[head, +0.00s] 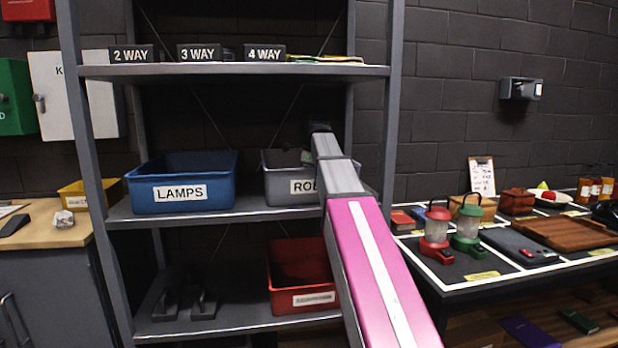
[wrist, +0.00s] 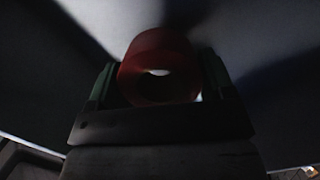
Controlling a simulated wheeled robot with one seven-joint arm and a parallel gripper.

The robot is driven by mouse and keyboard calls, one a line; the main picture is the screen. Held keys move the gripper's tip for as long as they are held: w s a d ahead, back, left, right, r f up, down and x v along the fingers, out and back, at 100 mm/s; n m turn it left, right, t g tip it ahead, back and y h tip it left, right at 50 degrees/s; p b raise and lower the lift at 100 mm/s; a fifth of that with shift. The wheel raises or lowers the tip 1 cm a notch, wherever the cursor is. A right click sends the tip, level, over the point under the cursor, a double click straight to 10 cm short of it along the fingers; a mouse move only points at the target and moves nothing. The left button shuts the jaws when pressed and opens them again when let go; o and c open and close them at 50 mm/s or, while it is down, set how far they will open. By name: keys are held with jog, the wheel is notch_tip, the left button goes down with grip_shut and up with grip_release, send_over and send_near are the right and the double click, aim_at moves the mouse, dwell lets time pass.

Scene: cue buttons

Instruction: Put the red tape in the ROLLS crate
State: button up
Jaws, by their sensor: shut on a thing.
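The red tape (wrist: 160,50) is a round roll with a hole, dark in the wrist view. My gripper (wrist: 158,80) is shut on it, with a finger on each side. Plain grey surfaces fill the view beyond the tape. In the head view, a grey crate (head: 281,187) stands on the middle shelf. Its label starts with "RO"; my arm hides the rest. The end of my arm is at this crate's back right. The tape cannot be made out in the head view, and I cannot tell whether it is inside the rim.
A blue LAMPS crate (head: 182,172) stands left of the grey crate. A red crate (head: 283,267) with an unreadable label is on the shelf below. The upper shelf (head: 230,72) hangs above. Lanterns (head: 437,232) and other items crowd the table at right.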

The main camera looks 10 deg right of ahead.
jog(key=shift+f, duration=0.5)
jog(key=o, duration=1)
jog(key=shift+r, duration=0.6)
notch_tip(320, 180, up, 8)
jog(key=d, duration=0.1)
jog(key=shift+s+f, duration=0.25)
